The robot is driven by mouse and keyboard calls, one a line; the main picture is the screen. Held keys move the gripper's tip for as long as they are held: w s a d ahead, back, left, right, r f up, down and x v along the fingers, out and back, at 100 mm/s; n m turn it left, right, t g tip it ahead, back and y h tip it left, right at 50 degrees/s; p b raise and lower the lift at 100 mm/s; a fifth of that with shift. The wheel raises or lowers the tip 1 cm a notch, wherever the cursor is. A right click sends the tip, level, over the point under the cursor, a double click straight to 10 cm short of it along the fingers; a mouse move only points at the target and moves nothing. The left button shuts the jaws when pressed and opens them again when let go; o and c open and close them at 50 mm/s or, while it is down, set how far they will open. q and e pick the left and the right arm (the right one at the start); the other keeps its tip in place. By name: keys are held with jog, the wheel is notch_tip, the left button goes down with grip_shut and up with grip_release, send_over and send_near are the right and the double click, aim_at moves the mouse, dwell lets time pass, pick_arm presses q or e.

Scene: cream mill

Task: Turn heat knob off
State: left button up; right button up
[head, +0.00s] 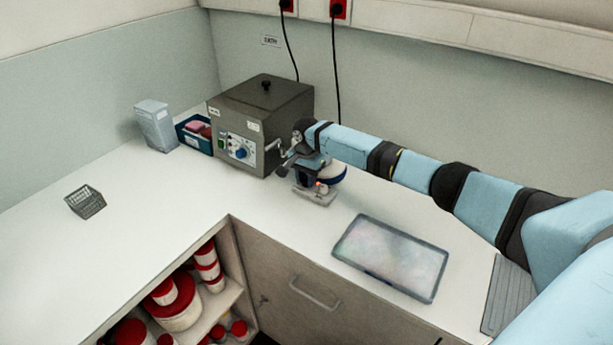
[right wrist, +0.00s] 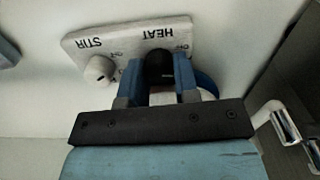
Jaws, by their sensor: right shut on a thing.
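A small hotplate stirrer (head: 318,197) with a round blue-and-white top stands on the counter, in front of the dark box. In the right wrist view its light panel (right wrist: 100,45) shows upside down, with the labels HEAT and STIR. My right gripper (right wrist: 158,72) is shut on the black heat knob (right wrist: 158,66), a blue finger on each side. The fingers hide part of the knob, and I cannot read its setting. The pale stir knob (right wrist: 98,69) is to the left and free. In the head view my right arm partly covers the stirrer. My left gripper is not in view.
The dark bath box (head: 262,108) with its tap stands close behind and left of the stirrer. A flat tray (head: 436,285) lies to the right. A blue bin (head: 193,136), a grey container (head: 155,125) and a wire basket (head: 85,201) are at left. The left counter is mostly clear.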

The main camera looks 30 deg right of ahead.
jog(key=n+p, duration=0.2)
jog(key=shift+r+n+p, duration=0.2)
jog(key=shift+n+p, duration=0.2)
jog(key=shift+f+n, duration=0.1)
jog(key=shift+n, duration=0.4)
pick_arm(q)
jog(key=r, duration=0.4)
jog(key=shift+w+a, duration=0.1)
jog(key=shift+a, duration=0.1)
pick_arm(e)
jog(key=o, duration=0.9)
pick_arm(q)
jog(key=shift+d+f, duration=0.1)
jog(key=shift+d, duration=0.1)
